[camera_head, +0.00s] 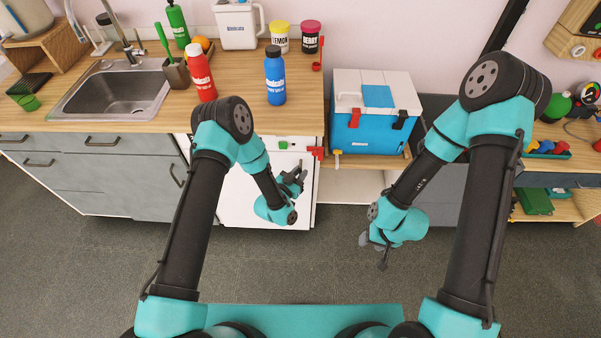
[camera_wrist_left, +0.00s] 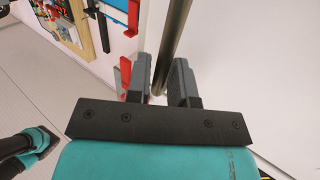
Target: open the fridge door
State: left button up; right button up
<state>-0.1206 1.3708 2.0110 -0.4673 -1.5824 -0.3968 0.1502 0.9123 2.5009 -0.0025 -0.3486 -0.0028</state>
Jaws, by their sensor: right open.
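The fridge is the white unit under the counter in the head view, and its white door (camera_head: 235,190) faces me. I cannot tell whether the door stands slightly ajar. My left gripper (camera_head: 298,180) is in front of the right part of the door. In the left wrist view, the fridge's grey metal bar handle (camera_wrist_left: 174,35) runs between the two fingers of my left gripper (camera_wrist_left: 160,85). My right gripper (camera_head: 374,252) is open and empty over the floor, right of the fridge.
A blue and white cooler box (camera_head: 372,135) stands on a low shelf right of the fridge. A red bottle (camera_head: 201,75) and a blue bottle (camera_head: 274,80) stand on the counter above. Grey drawers (camera_head: 85,165) are at left. The floor before the fridge is clear.

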pick_arm(q)
jog(key=shift+w+d, duration=0.1)
jog(key=shift+w, duration=0.05)
grip_shut()
jog(key=shift+s, duration=0.2)
dwell(0.3)
